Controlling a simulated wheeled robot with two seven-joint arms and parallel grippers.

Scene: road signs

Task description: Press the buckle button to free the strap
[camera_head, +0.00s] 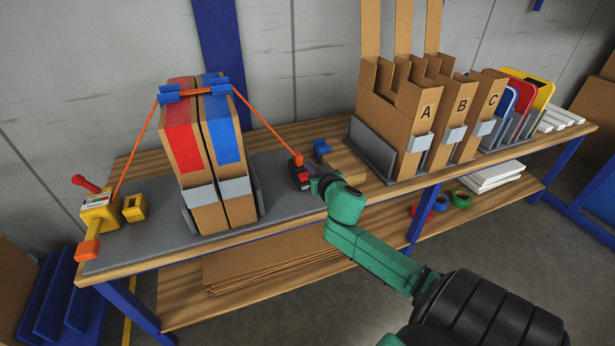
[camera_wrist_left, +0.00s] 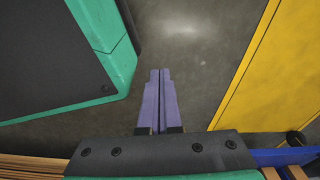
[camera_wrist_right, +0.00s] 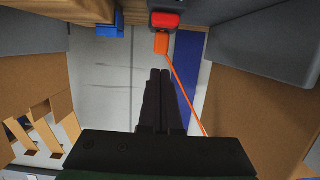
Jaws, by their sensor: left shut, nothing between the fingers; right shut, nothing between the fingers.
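The dark buckle (camera_head: 301,179) sits on the grey mat of the bench, with the orange tongue (camera_head: 297,160) of the strap at its top. The orange strap (camera_head: 262,121) runs from it up over two upright boxes. In the right wrist view the red button (camera_wrist_right: 165,20) faces me at the top, beside the orange tongue (camera_wrist_right: 161,43). My right gripper (camera_head: 318,184) is shut and empty, close to the buckle's right side; its fingertips (camera_wrist_right: 159,73) look apart from the button. My left gripper (camera_wrist_left: 160,73) is shut and empty over bare floor, outside the head view.
A yellow ratchet (camera_head: 98,212) holds the strap's left end. The two boxes, with red (camera_head: 181,137) and blue labels, stand in a grey holder. A blue block (camera_head: 321,148) lies behind the buckle. Cartons A, B and C (camera_head: 425,110) stand to the right.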

